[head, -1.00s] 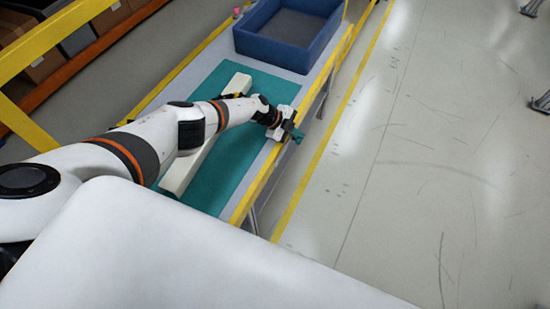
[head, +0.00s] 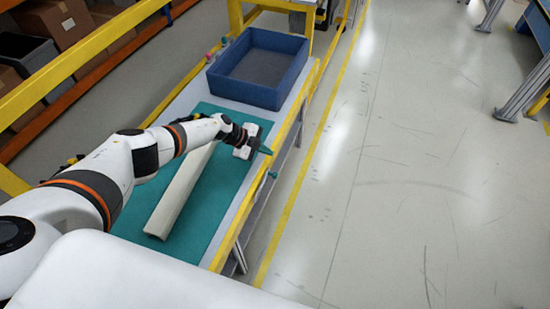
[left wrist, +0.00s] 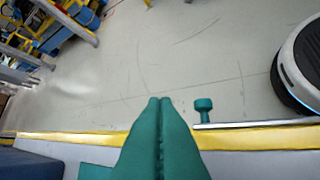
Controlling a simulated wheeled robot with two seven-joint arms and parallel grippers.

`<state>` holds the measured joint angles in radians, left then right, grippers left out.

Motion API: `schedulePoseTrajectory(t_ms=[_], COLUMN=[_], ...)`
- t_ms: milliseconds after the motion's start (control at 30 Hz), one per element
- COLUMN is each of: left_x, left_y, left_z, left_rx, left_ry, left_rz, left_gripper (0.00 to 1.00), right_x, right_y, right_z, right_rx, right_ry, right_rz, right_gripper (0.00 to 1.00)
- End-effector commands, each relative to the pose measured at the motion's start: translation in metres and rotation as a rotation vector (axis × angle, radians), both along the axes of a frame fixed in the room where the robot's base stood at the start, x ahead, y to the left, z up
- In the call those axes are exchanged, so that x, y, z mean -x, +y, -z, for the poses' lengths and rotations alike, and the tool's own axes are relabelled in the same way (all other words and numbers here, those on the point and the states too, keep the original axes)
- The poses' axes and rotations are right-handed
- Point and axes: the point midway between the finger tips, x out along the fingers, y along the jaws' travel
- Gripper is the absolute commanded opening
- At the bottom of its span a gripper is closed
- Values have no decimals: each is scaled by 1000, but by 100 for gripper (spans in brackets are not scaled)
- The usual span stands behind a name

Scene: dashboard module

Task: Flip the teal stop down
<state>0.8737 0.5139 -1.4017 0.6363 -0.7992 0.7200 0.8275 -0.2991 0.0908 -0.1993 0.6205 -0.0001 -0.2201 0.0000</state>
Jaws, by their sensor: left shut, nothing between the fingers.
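The teal stop (left wrist: 204,106) is a small knob on a short stem. In the left wrist view it sticks up past the yellow table edge, right of my fingertips and apart from them. In the head view a small teal piece, likely the same stop (head: 273,174), shows at the table's right edge, just below my gripper. My left gripper (head: 265,150) reaches over that edge. Its teal fingers are together and empty, and they also show in the left wrist view (left wrist: 160,101). My right gripper is in neither view.
A long white bar (head: 182,192) lies on the teal mat (head: 205,226) under my left arm. A blue bin (head: 226,88) stands at the table's far end. A yellow rail (head: 236,225) runs along the right edge. Open floor (head: 400,200) lies beyond it.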

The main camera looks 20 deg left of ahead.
Motion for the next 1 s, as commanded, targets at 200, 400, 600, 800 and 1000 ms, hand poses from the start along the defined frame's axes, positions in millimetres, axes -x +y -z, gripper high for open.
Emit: schedulePoseTrajectory(t_ms=[200, 400, 600, 800, 1000], left_x=[-1, -2, -2, -2, -1], left_y=[20, 25, 25, 25, 24], left_z=[-27, -33, -33, -33, -33], left_rx=[-1, 1, 0, 0, 0], left_ry=[-1, 0, 0, 0, 1], left_rz=[1, 0, 0, 0, 1], left_gripper=[0, 0, 0, 0, 0], right_x=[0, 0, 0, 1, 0], right_y=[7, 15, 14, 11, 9], right_z=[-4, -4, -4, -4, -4], right_rx=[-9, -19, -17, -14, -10], right_ry=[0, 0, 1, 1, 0], right_rz=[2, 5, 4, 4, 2], right_gripper=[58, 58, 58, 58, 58])
